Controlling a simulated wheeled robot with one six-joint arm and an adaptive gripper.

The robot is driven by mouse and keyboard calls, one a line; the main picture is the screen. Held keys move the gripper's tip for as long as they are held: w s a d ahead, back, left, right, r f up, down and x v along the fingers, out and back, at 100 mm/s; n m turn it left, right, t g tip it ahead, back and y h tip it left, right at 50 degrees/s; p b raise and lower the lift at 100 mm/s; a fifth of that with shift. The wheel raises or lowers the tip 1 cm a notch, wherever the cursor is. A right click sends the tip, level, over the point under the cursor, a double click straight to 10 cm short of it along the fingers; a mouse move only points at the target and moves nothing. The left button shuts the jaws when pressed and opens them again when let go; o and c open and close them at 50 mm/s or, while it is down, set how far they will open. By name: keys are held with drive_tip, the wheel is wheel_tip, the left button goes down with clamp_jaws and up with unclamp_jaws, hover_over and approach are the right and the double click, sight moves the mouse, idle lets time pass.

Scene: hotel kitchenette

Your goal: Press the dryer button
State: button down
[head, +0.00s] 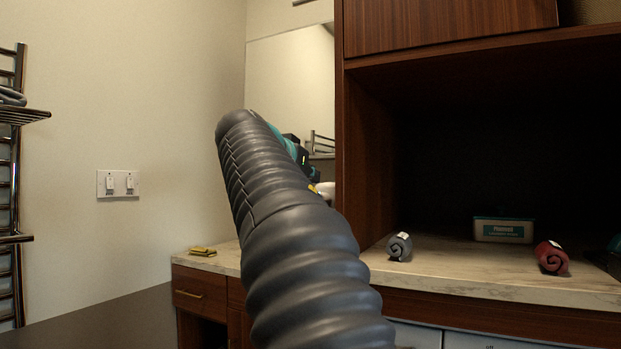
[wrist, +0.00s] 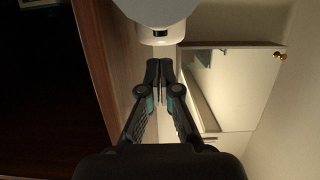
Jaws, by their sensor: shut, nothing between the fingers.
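A white rounded body, which looks like the dryer (wrist: 152,10), is at the top of the wrist view, cut off by the frame edge. A small dark rectangle (wrist: 161,33) sits on its white collar; I cannot tell for sure that it is the button. My gripper (wrist: 159,64) is shut and empty, its fingertips just below the collar in the picture. A small gap shows between them there. In the head view my arm hides most of the gripper; a small white piece (head: 325,189) shows just right of the arm and may be the dryer.
A dark wood cabinet (head: 365,150) stands right of my arm; its side is close on the left in the wrist view. A mirror (head: 290,85) is on the wall. The counter (head: 450,265) holds a grey roll (head: 399,247), a red roll (head: 551,257) and a box (head: 503,230).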

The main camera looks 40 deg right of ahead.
drive_tip(key=r+b+v, duration=0.1)
drive_tip(key=v, duration=0.9)
drive_tip(key=shift+s, duration=0.15)
drive_tip(key=shift+r, duration=0.1)
